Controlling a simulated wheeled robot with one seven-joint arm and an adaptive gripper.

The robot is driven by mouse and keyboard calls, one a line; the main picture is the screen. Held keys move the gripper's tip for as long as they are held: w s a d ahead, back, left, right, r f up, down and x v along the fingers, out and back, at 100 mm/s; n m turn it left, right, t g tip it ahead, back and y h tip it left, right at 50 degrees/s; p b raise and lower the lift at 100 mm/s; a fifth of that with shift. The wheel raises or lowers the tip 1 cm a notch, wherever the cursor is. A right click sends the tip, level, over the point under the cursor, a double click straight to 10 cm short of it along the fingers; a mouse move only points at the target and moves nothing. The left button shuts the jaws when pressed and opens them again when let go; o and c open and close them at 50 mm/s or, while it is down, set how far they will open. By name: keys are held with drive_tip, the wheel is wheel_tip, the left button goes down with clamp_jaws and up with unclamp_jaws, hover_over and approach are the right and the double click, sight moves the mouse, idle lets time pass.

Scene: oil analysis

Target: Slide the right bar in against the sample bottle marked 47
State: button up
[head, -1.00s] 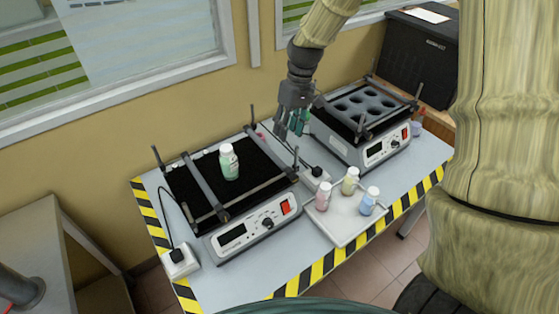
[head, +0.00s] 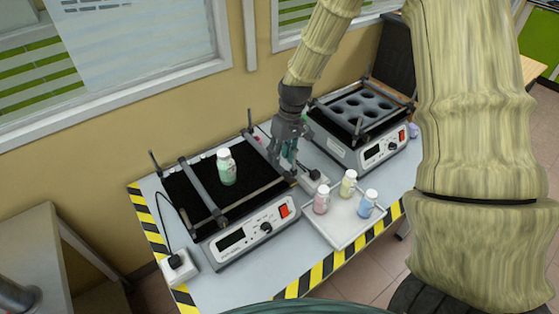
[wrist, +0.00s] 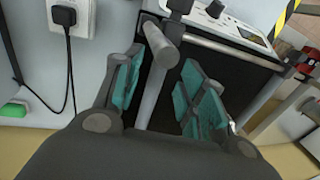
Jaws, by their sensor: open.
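A white-capped bottle with green contents (head: 226,168) stands upright on the black mat of the left shaker (head: 190,190). Its marking is too small to read. The left bar (head: 202,190) lies just left of the bottle; I cannot tell if they touch. The right bar (head: 262,150) lies near the shaker's right side, with a gap of mat between it and the bottle. My gripper (head: 287,156) is over the shaker's right edge. In the wrist view, my open gripper (wrist: 164,80) has its teal fingers on either side of the right bar (wrist: 154,88).
A second shaker (head: 360,112) with round holes stands to the right. A tray (head: 340,226) with pink, yellow and blue bottles is in front of it. Upright posts rise at the left shaker's corners. A power socket (head: 179,264) and cable lie at its left.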

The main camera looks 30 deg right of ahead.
drive_tip(key=shift+a+f+p, duration=0.15)
drive_tip(key=shift+f, duration=0.6)
drive_tip(key=shift+a+f+p, duration=0.15)
drive_tip(key=shift+f, duration=0.6)
